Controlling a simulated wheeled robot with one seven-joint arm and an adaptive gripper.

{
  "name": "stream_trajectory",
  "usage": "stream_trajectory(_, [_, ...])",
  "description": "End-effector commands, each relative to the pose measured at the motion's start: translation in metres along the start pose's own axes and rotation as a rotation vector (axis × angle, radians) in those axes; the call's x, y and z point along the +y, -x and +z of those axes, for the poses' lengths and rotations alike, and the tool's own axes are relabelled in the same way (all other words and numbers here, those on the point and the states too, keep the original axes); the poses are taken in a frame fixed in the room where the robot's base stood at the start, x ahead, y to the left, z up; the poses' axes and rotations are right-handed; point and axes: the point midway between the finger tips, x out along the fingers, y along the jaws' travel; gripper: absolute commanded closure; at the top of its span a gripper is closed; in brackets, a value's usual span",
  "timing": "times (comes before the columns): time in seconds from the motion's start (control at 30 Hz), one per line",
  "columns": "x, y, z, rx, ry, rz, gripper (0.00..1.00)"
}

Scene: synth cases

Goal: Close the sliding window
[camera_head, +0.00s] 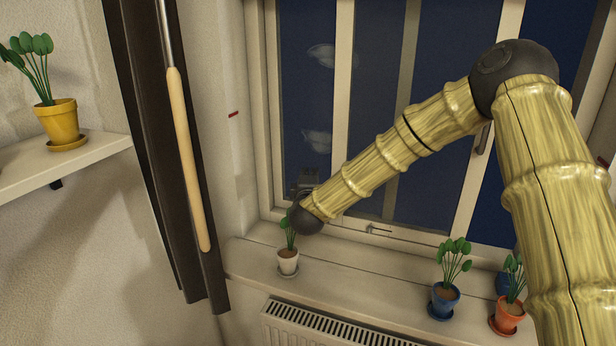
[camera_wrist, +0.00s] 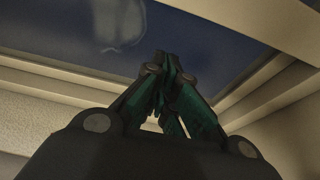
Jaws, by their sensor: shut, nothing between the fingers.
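The window (camera_head: 343,90) has cream frames and dark blue panes, with several upright bars. A dimmer bar (camera_head: 406,70) shows between two brighter ones. A handle (camera_head: 482,138) sits on the right upright, partly behind my arm, and a small metal fitting (camera_head: 378,229) is on the lower frame. I cannot tell how far the window stands open. My gripper (camera_head: 308,178) is at the lower left of the window, small and dark against the left pane. In the wrist view its fingers (camera_wrist: 165,62) are together and empty, in front of dark glass and near a cream frame corner. Contact is unclear.
On the sill (camera_head: 350,275) stand a white potted plant (camera_head: 288,262) just below my gripper, and blue (camera_head: 444,298) and orange (camera_head: 507,316) pots at right. A radiator (camera_head: 320,328) is below. A dark curtain (camera_head: 150,110) with a wooden rod (camera_head: 188,160) hangs left.

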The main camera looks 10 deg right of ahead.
Motion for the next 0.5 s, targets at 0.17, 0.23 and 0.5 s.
stream_trajectory(0.17, [0.002,-0.022,-0.001,0.0,-0.002,0.0,1.0])
stream_trajectory(0.23, [0.002,-0.029,-0.001,0.001,-0.001,-0.001,1.0])
stream_trajectory(0.5, [0.001,-0.03,0.013,0.002,-0.001,-0.003,1.0])
